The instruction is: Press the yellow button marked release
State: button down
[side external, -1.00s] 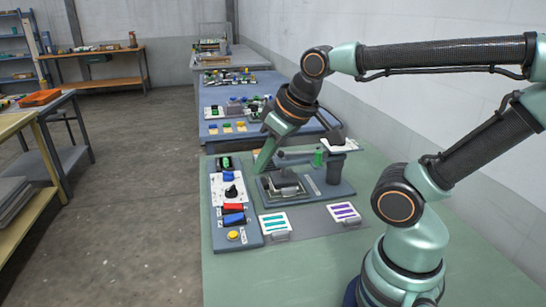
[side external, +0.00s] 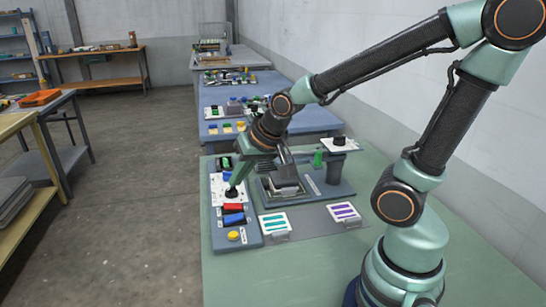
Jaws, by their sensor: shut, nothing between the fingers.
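The yellow button (side external: 233,235) sits at the near end of the blue-grey control panel (side external: 221,246), with a small white label beside it whose text is too small to read. My gripper (side external: 231,190) is shut and empty. It points down over the panel's white plate, at the black knob, farther back than the yellow button. I cannot tell whether the fingertips touch the knob. A red control (side external: 233,207) and a blue control (side external: 233,219) lie between my gripper and the yellow button.
The press (side external: 285,187) stands right of the panel. Two white cards with coloured stripes, teal (side external: 275,226) and purple (side external: 344,213), lie in front of it. The green table's near part (side external: 290,275) is clear.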

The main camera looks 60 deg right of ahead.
aim_at(235, 235)
jog(key=w+f+m, duration=0.3)
jog(key=f+m, duration=0.1)
jog(key=f, duration=0.2)
jog(key=shift+w+d+m+t, duration=0.2)
jog(key=shift+d+m+t, duration=0.15)
jog(key=shift+m+t, duration=0.05)
jog(key=shift+f, duration=0.15)
jog(key=shift+f, duration=4.35)
jog(key=shift+d+f, duration=0.1)
jog(key=shift+f, duration=0.3)
jog(key=shift+f, duration=0.35)
jog(key=shift+r, duration=0.8)
